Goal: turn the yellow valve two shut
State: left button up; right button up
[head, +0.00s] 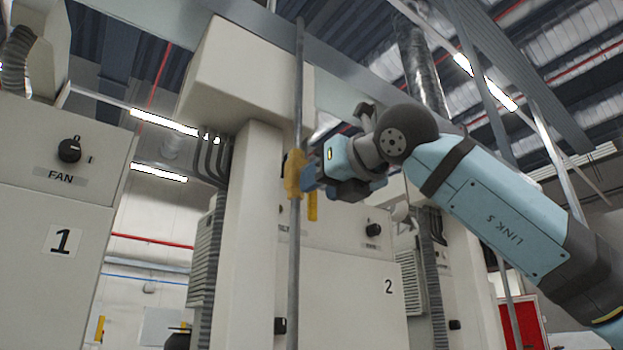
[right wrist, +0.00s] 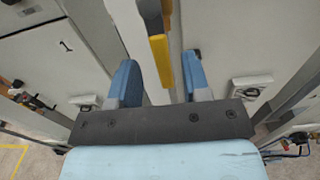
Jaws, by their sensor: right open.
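The yellow valve (head: 293,174) sits on a thin vertical grey pipe, and its yellow lever (head: 312,206) hangs down beside the pipe, roughly in line with it. My right gripper (head: 312,178) is at the valve, its blue fingers pointing left toward it and partly covering the lever. In the right wrist view the fingers (right wrist: 160,66) are spread apart with the yellow lever (right wrist: 159,62) in the gap between them. I see clear space on both sides of the lever there. The valve body is only partly visible at the top of that view. My left gripper is not in view.
A cabinet marked 2 (head: 389,287) stands behind the pipe, with a black knob (head: 373,229). A cabinet marked 1 (head: 62,240) with a FAN knob (head: 69,150) stands at left. A pale column (head: 250,230) is close behind the pipe.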

aim_at(312, 221)
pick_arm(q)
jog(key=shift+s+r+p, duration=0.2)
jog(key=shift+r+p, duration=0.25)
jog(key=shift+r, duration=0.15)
pick_arm(e)
jog(key=shift+x, duration=1.65)
grip_shut()
jog(key=shift+d, duration=0.1)
